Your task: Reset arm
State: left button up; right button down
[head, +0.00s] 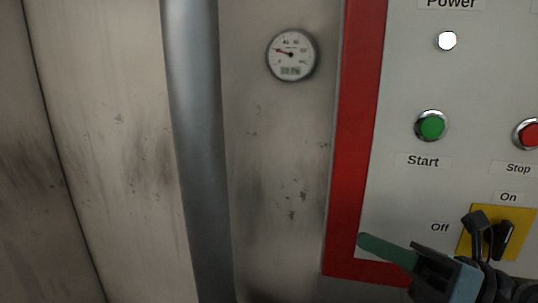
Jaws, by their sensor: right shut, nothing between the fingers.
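My right gripper (385,250) is at the bottom right, in front of the control panel (390,190). The yellow switch plate (517,222) with a black handle lies behind and to the right of the gripper, between the labels Off and On. Dark parts of my right arm hide part of this plate. I cannot tell whether the gripper touches the panel. My left gripper is not in view.
Above the switch are a green Start button (431,125), a red Stop button (528,134) and a white Power lamp (447,41). A round gauge (290,55) is on the stained metal wall (275,170). A vertical grey pipe (196,150) runs left of it.

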jog(key=s+d+f+m+t+h+p, duration=0.1)
jog(key=d+f+m+t+h, duration=0.3)
jog(key=f+m, duration=0.6)
jog(key=s+d+f+m+t+h+p, duration=0.1)
jog(key=f+m+t+h, duration=0.2)
jog(key=f+m+h, duration=0.55)
jog(key=s+d+f+m+t+h+p, duration=0.1)
jog(key=d+f+m+t+h+p, duration=0.15)
jog(key=f+m, duration=0.75)
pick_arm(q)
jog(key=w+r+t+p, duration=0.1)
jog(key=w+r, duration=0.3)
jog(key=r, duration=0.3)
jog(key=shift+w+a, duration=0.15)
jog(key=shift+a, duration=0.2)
pick_arm(e)
jog(key=s+a+f+m+g+h, duration=0.1)
jog(key=s+f+m+g, duration=0.3)
jog(key=s, duration=0.7)
jog(key=s+f+m+g+h, duration=0.1)
jog(key=s+f+m+g, duration=0.3)
jog(key=s+f+m, duration=0.5)
jog(key=s+f, duration=0.3)
jog(key=f, duration=0.1)
jog(key=shift+a+f+h, duration=0.3)
jog(key=shift+a, duration=0.05)
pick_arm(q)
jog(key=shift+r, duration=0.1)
pick_arm(e)
jog(key=shift+s, duration=0.1)
